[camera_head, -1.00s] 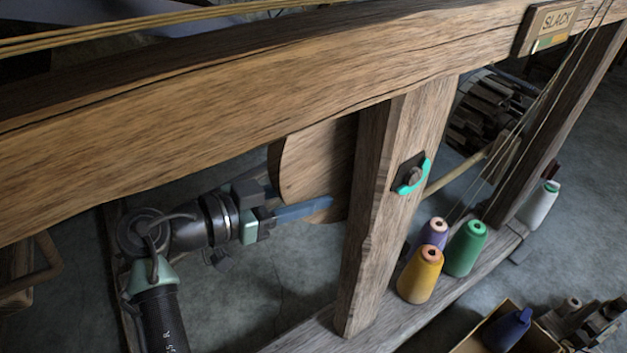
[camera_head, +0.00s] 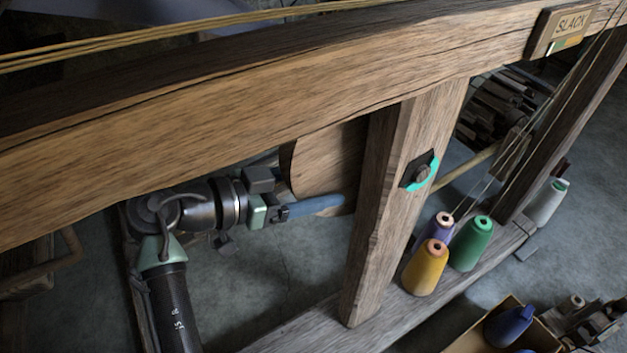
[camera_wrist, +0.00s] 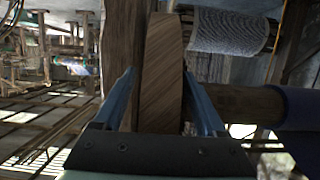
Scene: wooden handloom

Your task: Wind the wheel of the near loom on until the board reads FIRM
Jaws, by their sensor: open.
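The near loom's wooden wheel (camera_head: 328,158) is a round disc partly hidden behind the top beam and the post. My gripper (camera_head: 335,203) reaches in from the left at the wheel's lower edge, its blue finger pointing right. In the wrist view the wheel's edge (camera_wrist: 164,70) stands upright between the two blue fingers of my gripper (camera_wrist: 159,78), which are open with gaps on both sides. The board (camera_head: 569,24) at the upper right of the beam reads SLACK. Whether a finger touches the wheel cannot be told.
A thick post (camera_head: 385,220) stands just right of the wheel and bears a dark knob with a teal arc (camera_head: 419,172). The top beam (camera_head: 210,115) passes above my arm. Yellow (camera_head: 426,268), green (camera_head: 471,245) and purple cones stand on the lower rail.

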